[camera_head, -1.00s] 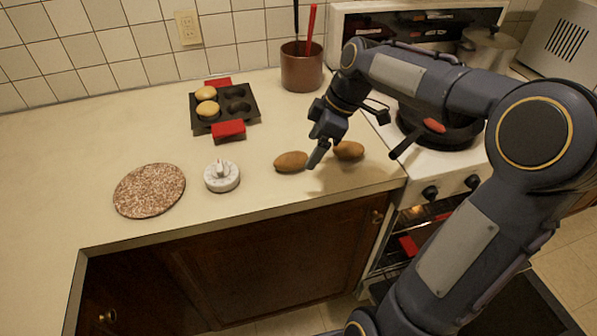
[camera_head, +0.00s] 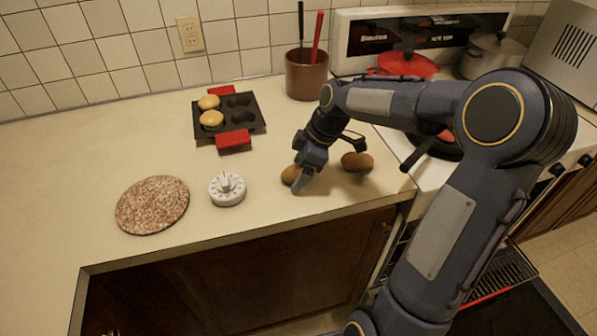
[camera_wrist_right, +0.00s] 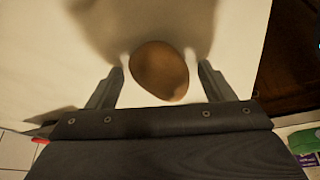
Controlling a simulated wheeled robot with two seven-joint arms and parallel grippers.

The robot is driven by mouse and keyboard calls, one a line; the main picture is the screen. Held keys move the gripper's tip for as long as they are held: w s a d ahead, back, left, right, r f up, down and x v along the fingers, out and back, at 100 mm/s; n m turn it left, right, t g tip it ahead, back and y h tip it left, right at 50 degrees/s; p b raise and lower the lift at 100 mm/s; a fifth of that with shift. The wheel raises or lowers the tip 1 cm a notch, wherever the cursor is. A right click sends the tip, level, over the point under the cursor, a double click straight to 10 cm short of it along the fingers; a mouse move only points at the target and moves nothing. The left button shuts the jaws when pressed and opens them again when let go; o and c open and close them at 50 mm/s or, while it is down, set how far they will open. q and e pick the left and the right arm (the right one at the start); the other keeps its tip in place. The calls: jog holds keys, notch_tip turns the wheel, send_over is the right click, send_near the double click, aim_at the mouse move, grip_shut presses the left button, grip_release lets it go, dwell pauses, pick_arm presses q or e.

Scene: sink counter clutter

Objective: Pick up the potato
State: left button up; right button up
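Two brown potatoes lie on the counter near its front edge. The left potato (camera_head: 290,175) is partly hidden behind my right gripper (camera_head: 300,183). The right potato (camera_head: 357,162) lies a little to the right, clear of the fingers. In the right wrist view one potato (camera_wrist_right: 160,71) sits between the two fingertips of my right gripper (camera_wrist_right: 162,77). The fingers are apart, with a gap on each side of the potato. My left gripper is in neither view.
A white timer (camera_head: 227,189) and a round speckled mat (camera_head: 152,205) lie to the left. A muffin pan (camera_head: 256,112) with two buns and a brown utensil pot (camera_head: 307,76) stand behind. The stove (camera_head: 424,183) is right.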

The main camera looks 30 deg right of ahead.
jog(key=c, duration=1)
